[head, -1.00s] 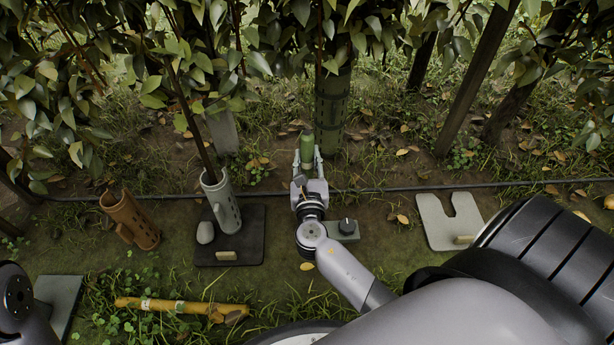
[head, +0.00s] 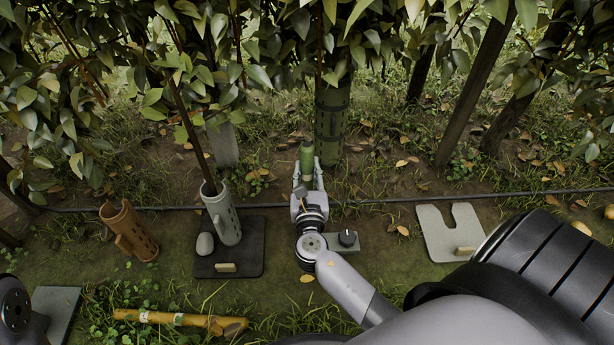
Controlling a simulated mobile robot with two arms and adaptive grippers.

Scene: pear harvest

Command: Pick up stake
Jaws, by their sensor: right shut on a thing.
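My right gripper (head: 307,182) is in the middle of the head view, its fingers on either side of a short green cylinder (head: 307,156). It is shut on this cylinder, which stands upright between the fingertips. I cannot tell whether the cylinder touches the ground. A yellow, bamboo-like stake (head: 160,317) with pale bands lies on the grass at the lower left, well apart from the right gripper. My left gripper is not in view.
A tall green slotted tube (head: 332,115) stands just behind the cylinder. A grey tube (head: 222,212) holding a thin stem stands on a dark mat (head: 245,258). A brown tube (head: 129,229) leans left of it. A notched pale plate (head: 436,226) lies right. A dark hose (head: 400,200) crosses behind.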

